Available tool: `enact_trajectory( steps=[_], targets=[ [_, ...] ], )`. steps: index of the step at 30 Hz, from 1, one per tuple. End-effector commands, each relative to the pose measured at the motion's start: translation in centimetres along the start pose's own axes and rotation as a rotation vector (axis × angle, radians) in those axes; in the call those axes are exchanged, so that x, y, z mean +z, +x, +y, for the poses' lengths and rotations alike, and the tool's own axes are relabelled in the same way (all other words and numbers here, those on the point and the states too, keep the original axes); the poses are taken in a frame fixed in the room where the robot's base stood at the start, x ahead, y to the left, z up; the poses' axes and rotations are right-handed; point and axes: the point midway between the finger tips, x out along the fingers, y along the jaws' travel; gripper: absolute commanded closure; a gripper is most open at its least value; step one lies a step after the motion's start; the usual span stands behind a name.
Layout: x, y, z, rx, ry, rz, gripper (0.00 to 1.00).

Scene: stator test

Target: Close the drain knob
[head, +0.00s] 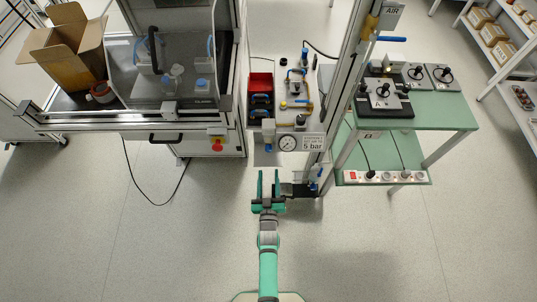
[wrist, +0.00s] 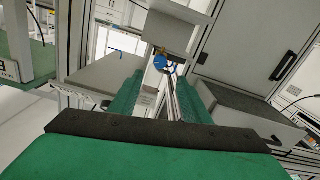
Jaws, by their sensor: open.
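My gripper (head: 268,177) is green and open, its two fingers pointing up the picture in the head view, with nothing visible between them. In the wrist view my gripper (wrist: 158,88) frames a small round blue part (wrist: 160,62) beyond the fingertips, beside a thin metal rod. It appears apart from the fingers. In the head view a small blue fitting (head: 316,172) sits low on the post, to the right of my gripper. I cannot tell for sure whether either blue part is the drain knob, nor its turn position.
A machine cabinet (head: 165,145) stands left, a green table (head: 450,112) right, with a power strip (head: 388,177) below. Floor around my arm is clear.

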Motion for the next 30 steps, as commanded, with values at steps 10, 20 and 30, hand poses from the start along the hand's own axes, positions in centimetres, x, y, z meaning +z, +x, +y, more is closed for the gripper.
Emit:
enact_trajectory(
  steps=[10,20,30],
  targets=[
    [-0.2,5.0,0.0,0.000,-0.001,0.004,0.57],
    [0.0,9.6,0.0,0.000,0.000,0.001,0.57],
    [0.0,10.6,0.0,0.000,0.001,0.000,0.57]
  ],
)
